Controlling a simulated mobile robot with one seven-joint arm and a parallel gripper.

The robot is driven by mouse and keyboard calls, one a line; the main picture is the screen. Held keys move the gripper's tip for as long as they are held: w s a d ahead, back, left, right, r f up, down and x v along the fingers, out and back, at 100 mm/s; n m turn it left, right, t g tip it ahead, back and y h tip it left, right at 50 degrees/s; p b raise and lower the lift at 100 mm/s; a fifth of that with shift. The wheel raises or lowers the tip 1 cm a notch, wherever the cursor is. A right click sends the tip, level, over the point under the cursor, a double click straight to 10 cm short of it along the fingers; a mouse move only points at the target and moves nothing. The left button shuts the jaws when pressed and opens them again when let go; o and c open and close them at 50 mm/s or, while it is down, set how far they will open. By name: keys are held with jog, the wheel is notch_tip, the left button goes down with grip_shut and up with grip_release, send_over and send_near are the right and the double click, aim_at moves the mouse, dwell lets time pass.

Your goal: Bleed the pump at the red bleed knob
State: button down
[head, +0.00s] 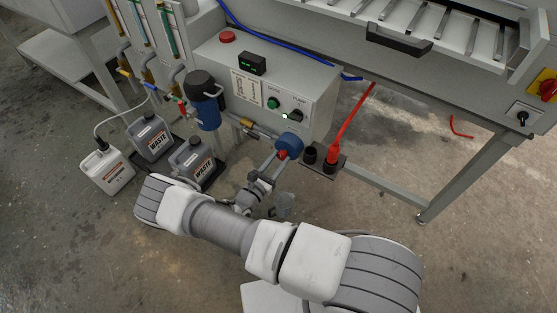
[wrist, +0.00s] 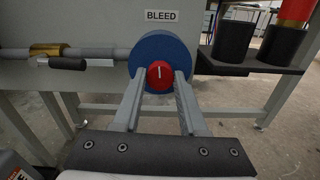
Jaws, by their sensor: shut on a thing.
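The red bleed knob (wrist: 160,74) sits at the centre of the round blue pump head (wrist: 146,50), under a BLEED label (wrist: 162,15). A white mark on the knob's face stands about upright. My gripper (wrist: 160,82) points straight at the knob, with one finger on each side, and is shut on it. In the head view the blue pump head (head: 289,141) is at the lower front of the grey control box, with the red knob (head: 282,154) between my gripper's (head: 275,162) fingertips. The fingers partly hide the knob's sides.
A pipe with a brass fitting (wrist: 48,50) runs left from the pump. Black cups (wrist: 233,42) on a bracket stand close at right, one holding a red plug (head: 332,154). A clear beaker (head: 284,205) shows below my gripper.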

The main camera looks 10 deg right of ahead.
jog(key=n, duration=0.4)
jog(key=shift+f+b, duration=0.1)
jog(key=shift+b, duration=0.25)
jog(key=n, duration=0.4)
jog(key=shift+n+b, duration=0.35)
jog(key=shift+n, duration=0.05)
jog(key=n, duration=0.4)
jog(key=shift+b, duration=0.3)
jog(key=shift+n, duration=1.8)
jog(key=shift+s, duration=0.1)
jog(key=shift+c, duration=2.2)
grip_release()
jog(key=p+v, duration=0.2)
jog(key=v, duration=1.5)
jog(key=shift+p, duration=0.35)
